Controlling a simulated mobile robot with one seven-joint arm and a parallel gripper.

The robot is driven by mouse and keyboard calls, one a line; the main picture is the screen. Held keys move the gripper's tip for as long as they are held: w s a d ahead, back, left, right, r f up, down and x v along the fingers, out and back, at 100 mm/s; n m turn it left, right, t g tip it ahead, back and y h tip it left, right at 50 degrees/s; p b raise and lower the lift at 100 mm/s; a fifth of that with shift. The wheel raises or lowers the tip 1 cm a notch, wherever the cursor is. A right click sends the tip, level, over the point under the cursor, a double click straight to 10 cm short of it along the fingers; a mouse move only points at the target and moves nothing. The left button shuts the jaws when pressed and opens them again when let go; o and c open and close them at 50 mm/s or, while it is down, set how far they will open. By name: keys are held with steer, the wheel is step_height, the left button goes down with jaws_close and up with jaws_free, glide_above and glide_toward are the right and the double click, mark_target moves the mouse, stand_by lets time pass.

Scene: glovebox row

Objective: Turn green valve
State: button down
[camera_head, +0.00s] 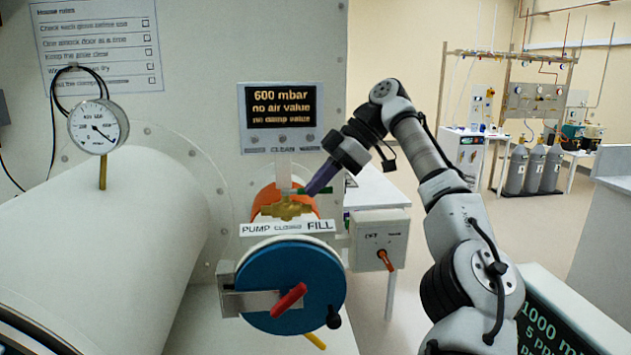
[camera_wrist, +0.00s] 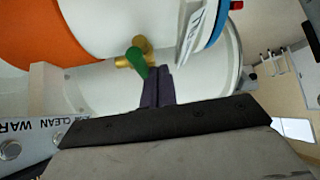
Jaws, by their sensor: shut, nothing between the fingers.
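The green valve handle (camera_head: 326,191) shows in the head view as a small green piece beside my fingertips, below the black display. In the wrist view the green handle (camera_wrist: 137,62) hangs from a brass valve body (camera_wrist: 146,44). A brass fitting (camera_head: 286,209) also shows in the head view, in front of an orange round part. My gripper (camera_head: 312,190) is shut and empty, with its dark purple fingers pointing down and left. In the wrist view my fingertips (camera_wrist: 157,73) are just right of the green handle; I cannot tell whether they touch it.
A blue round door (camera_head: 290,288) with a red handle (camera_head: 289,300) sits below the valve. A switch box (camera_head: 379,240) is to its right. A display (camera_head: 281,105) reads 600 mbar. A gauge (camera_head: 98,127) tops the white cylinder (camera_head: 95,230) at left.

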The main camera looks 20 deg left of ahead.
steer(key=shift+w+a+r+n+g+h, duration=0.1)
steer(key=shift+w+n+g+h, duration=0.2)
steer(key=shift+n, duration=0.3)
stand_by(0.4)
steer(key=shift+s+m, duration=0.15)
steer(key=shift+m, duration=0.25)
